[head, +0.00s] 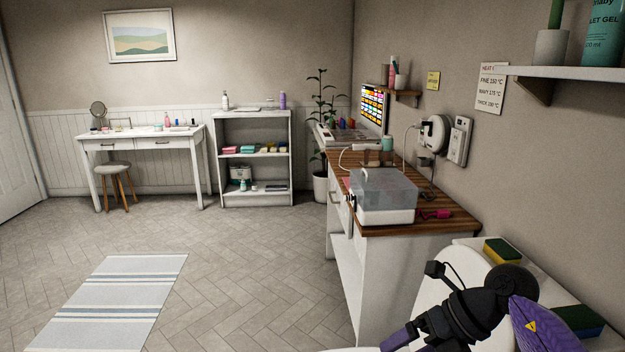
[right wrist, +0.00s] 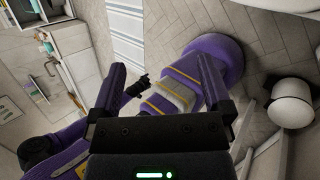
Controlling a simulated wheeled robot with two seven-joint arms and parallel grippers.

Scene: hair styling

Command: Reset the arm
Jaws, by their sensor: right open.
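My right gripper (right wrist: 162,88) shows in the right wrist view with its two dark fingers spread wide apart. Nothing is held between them. Behind the gap are purple and black parts of my own body.
A wood-topped counter (head: 440,220) stands right of centre, bearing a lidded clear box (head: 384,187) and a pink item (head: 434,214). Close by my arm is a white basin (head: 436,268) with sponges (head: 503,251). The floor (head: 240,270) at left is open, with a striped rug (head: 118,290).

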